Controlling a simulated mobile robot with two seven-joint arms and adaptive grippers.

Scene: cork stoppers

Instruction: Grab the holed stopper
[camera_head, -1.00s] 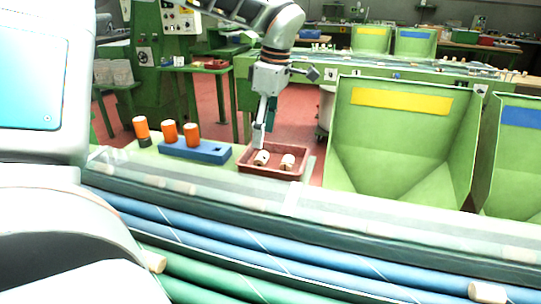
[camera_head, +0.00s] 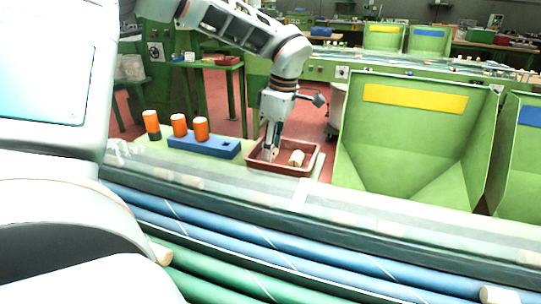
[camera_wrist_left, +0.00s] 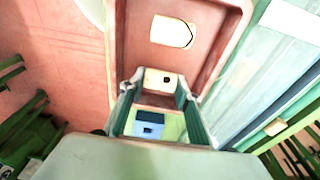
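The reddish-brown tray (camera_head: 312,163) stands on the ledge and holds two pale cork stoppers. In the left wrist view, the stopper with a small dark hole in its face (camera_wrist_left: 152,76) lies between the fingertips of my left gripper (camera_wrist_left: 160,84). The fingers are apart, one on each side of it, and I see no clear grip. A plain stopper (camera_wrist_left: 168,31) lies farther up in the tray, apart from the gripper; it also shows in the head view (camera_head: 297,158). In the head view my left gripper (camera_head: 271,150) points down into the tray and mostly hides the holed stopper. My right gripper is not in view.
A blue block (camera_head: 215,147) with orange-topped pieces stands left of the tray. A large green bin (camera_head: 410,150) with a yellow label stands to its right. Blue and green rollers (camera_head: 300,262) run along the front, with loose stoppers (camera_head: 495,295) nearby.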

